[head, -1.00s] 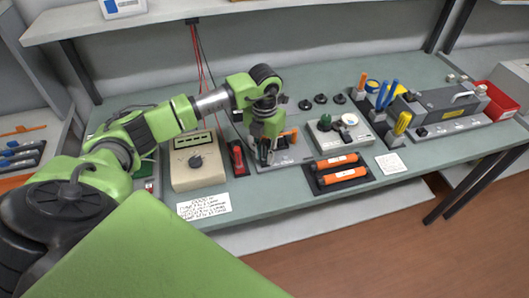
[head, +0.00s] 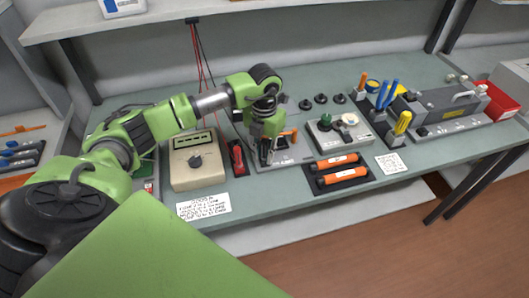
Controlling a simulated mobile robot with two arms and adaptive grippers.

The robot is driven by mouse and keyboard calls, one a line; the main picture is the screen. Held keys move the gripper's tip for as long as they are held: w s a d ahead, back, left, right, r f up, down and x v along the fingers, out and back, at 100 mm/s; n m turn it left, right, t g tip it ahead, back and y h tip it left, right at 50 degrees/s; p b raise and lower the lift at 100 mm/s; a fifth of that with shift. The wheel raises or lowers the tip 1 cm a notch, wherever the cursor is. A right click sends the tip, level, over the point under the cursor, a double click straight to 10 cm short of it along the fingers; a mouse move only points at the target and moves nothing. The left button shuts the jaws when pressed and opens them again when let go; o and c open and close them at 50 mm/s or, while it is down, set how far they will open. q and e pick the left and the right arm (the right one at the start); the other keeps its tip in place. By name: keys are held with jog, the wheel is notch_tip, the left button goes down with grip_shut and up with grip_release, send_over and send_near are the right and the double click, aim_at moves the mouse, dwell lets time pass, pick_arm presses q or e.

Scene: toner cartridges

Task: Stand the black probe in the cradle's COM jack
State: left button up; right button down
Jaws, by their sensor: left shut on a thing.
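My left gripper (head: 265,153) points down over a grey plate (head: 298,153) in the middle of the bench. It is shut on a thin dark thing, which looks like the black probe; the fingers hide most of it. A black lead runs from the bracket under the shelf down toward this gripper. The grey plate looks like the cradle, with an orange part (head: 289,136) at its back right. The COM jack is too small or hidden to make out, so I cannot tell whether the probe tip touches it. My right gripper is not in view.
A beige meter (head: 196,165) with a dial stands left of the gripper. A red piece (head: 237,157) in a dark holder is between them. Orange cartridges (head: 342,178) lie in a black tray at the front right. A white-topped device (head: 340,132) stands behind them.

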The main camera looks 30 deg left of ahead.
pick_arm(q)
jog(key=shift+f, duration=0.1)
jog(key=o, duration=1)
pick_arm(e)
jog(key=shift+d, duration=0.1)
pick_arm(q)
notch_tip(320, 180, up, 12)
jog(key=shift+r, duration=0.1)
